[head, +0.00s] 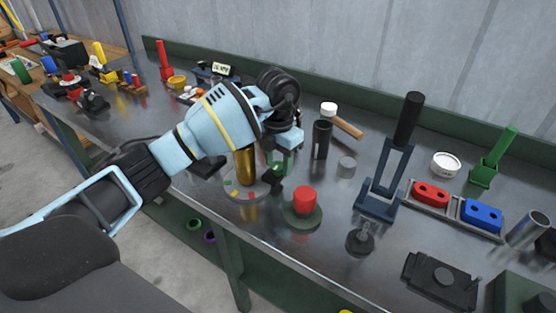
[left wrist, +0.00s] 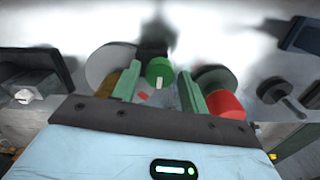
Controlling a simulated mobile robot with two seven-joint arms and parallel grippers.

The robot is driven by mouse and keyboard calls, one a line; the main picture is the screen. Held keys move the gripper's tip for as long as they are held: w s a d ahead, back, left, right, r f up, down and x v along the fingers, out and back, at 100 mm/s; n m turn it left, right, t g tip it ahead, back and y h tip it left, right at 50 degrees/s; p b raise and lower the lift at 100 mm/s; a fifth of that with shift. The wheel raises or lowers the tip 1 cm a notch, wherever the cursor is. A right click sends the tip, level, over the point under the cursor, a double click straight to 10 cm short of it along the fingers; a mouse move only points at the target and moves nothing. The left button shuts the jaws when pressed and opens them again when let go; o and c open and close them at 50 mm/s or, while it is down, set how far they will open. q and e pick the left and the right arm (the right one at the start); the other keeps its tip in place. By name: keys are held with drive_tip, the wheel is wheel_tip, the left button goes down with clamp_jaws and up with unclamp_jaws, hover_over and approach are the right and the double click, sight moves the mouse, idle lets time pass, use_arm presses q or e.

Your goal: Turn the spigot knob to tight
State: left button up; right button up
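The spigot knob (left wrist: 160,72) is a green round knob with a white mark, seen between my left gripper's fingers in the left wrist view. A small gap shows on each side, so it does not look gripped. In the head view the green knob (head: 277,171) is partly hidden by the gripper. It sits by a gold upright cylinder (head: 245,166) on a round pale plate (head: 233,189) with small coloured marks. My left gripper (head: 284,158) is open, pointing down over the knob; it also shows in the left wrist view (left wrist: 160,85). My right gripper is not in view.
A red button on a green round base (head: 302,213) stands close right of the gripper. The bench's front edge (head: 262,238) is close.

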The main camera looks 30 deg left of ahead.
use_arm(q)
drive_tip(key=c, duration=0.7)
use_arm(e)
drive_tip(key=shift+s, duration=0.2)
use_arm(q)
drive_tip(key=shift+m, duration=0.3)
drive_tip(key=m, duration=0.3)
drive_tip(key=shift+m, duration=0.3)
drive_tip(key=m, duration=0.4)
drive_tip(key=shift+m, duration=0.3)
drive_tip(key=m, duration=0.4)
drive_tip(key=m+b, duration=0.1)
drive_tip(key=m, duration=0.4)
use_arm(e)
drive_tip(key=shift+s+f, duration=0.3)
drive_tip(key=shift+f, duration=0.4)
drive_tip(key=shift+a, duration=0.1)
use_arm(q)
drive_tip(key=o, duration=1)
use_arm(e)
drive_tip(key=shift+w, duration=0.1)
